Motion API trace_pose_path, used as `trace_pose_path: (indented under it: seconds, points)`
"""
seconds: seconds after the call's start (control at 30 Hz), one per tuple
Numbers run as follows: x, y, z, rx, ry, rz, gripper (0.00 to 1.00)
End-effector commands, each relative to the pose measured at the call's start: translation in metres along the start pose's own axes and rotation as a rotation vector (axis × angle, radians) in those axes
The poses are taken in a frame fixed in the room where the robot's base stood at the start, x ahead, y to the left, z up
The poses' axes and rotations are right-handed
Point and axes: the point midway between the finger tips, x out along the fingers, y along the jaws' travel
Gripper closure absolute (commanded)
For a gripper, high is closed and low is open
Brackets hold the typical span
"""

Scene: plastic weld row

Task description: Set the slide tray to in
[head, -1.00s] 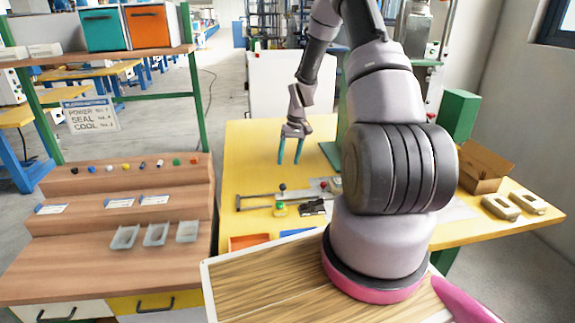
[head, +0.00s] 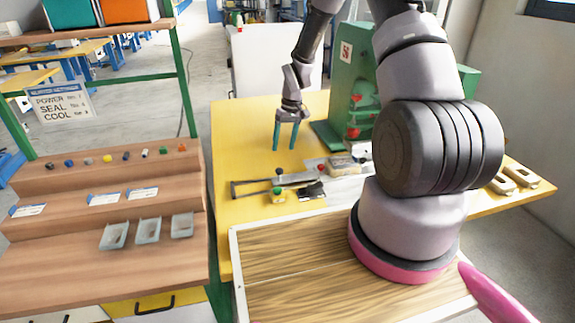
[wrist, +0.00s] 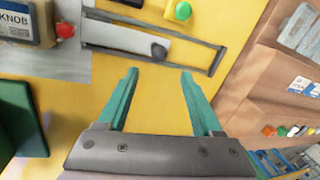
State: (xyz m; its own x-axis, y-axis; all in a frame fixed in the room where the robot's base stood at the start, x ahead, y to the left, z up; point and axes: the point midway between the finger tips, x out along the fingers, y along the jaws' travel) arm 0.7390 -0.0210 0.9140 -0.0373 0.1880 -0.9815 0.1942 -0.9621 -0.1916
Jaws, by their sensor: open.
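The slide tray is a grey plate (wrist: 128,41) with a dark round knob (wrist: 158,51), lying between dark rails (wrist: 205,68) on the yellow table. The rails (head: 246,194) and knob (head: 279,171) also show in the head view. The plate's knob end stops short of the rails' outer end, leaving an empty stretch of rail there. My gripper (head: 284,148) is open and empty, pointing down above the table beyond the rails. In the wrist view its fingertips (wrist: 159,72) are apart, below the knob in the picture and not touching it.
A green machine (head: 350,80) with red knobs stands right of the gripper. A yellow box with a green button (wrist: 183,11) sits beside the rails. Left is a brown stepped bench (head: 100,190) with small parts and grey trays.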

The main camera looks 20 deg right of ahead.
Motion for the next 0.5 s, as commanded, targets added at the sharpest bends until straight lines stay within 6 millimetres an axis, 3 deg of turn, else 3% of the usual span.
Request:
trace_pose_path:
  seconds: [0.3, 0.5]
  points:
    - [0.061, 0.0, 0.001, 0.002, -0.004, -0.002, 0.33]
    - [0.088, 0.001, 0.001, 0.003, -0.002, -0.001, 0.33]
